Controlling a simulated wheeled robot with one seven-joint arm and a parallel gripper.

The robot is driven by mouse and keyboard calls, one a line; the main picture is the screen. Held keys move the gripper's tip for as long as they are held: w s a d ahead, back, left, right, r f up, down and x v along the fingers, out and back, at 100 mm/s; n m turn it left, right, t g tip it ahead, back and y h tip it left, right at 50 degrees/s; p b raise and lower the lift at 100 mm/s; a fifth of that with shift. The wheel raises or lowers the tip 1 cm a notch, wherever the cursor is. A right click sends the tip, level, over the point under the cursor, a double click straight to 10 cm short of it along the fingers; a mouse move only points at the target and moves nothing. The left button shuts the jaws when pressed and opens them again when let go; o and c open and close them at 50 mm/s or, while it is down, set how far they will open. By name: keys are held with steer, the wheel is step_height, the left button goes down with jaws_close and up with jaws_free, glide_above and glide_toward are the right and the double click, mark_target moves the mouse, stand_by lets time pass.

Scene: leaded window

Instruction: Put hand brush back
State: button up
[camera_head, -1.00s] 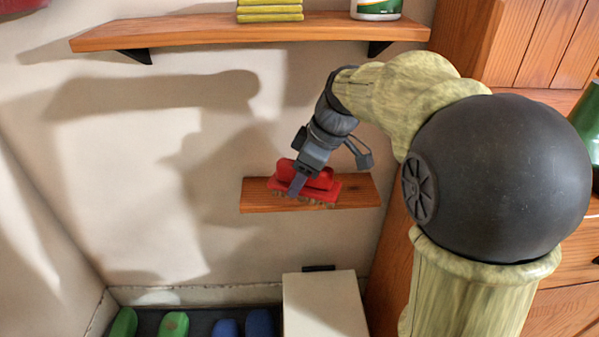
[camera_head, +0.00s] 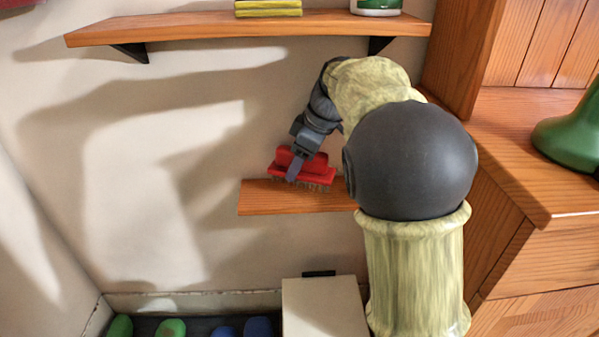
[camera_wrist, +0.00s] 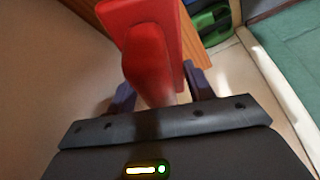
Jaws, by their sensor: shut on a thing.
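The hand brush (camera_head: 318,174) is red with short brown bristles pointing down. My gripper (camera_head: 294,171) is shut on it from above. In the head view the brush appears at the small wooden wall shelf (camera_head: 262,198); I cannot tell whether the bristles touch the shelf or hang just over it. In the wrist view the red brush (camera_wrist: 150,55) sits between the two dark fingers (camera_wrist: 155,95) and extends away from the palm. My arm hides the right end of the small shelf.
A longer upper shelf (camera_head: 230,27) holds yellow folded cloths (camera_head: 268,9) and a white-green container (camera_head: 376,6). Below are a pale box (camera_head: 322,308) and green and blue shoes (camera_head: 170,328) on a dark mat. A wooden cabinet (camera_head: 540,195) with a green object (camera_head: 572,135) stands right.

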steer(key=shift+f, duration=0.9)
steer(key=shift+b, duration=0.3)
steer(key=shift+f, duration=0.2)
steer(key=shift+s+f, duration=0.1)
steer(key=shift+f, duration=0.25)
steer(key=o, duration=0.9)
steer(key=shift+o, duration=0.2)
steer(key=shift+r, duration=0.1)
